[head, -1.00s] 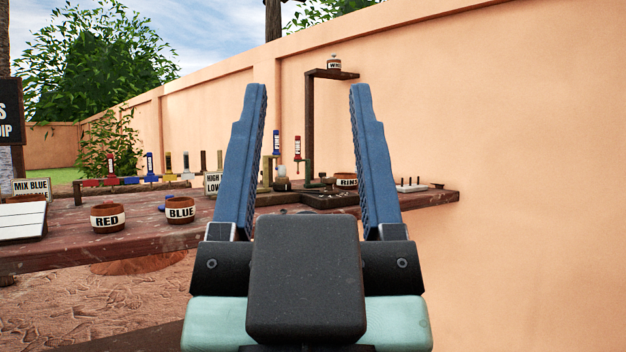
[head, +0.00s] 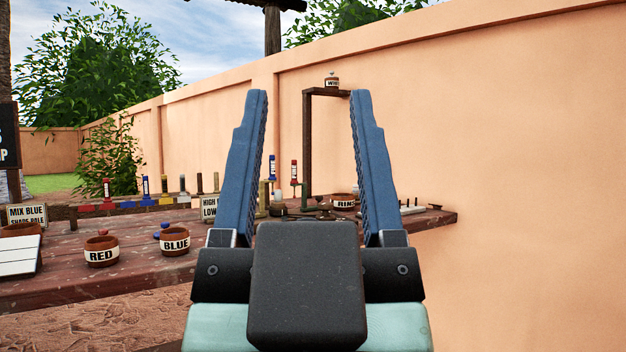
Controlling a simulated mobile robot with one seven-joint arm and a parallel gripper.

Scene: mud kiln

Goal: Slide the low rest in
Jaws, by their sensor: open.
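My gripper (head: 308,94) is open and empty, its two blue fingers upright in the middle of the head view. They are in front of the wooden table (head: 85,288). A small sign reading HIGH and LOW (head: 209,208) stands on the table just left of the left finger, partly cut off by it. A pale post (head: 262,198) and slim upright holders with a blue (head: 271,168) and a red (head: 294,172) piece stand between the fingers, beyond them. I cannot tell which piece is the low rest; it is small or hidden here.
RED (head: 101,252) and BLUE (head: 175,242) pots stand at the left front. A rinse pot (head: 343,201) sits beyond the fingers. A tall bracket (head: 307,150) carries another pot (head: 331,81). A white slatted board (head: 20,256) lies far left. The plaster wall (head: 500,150) bounds the right.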

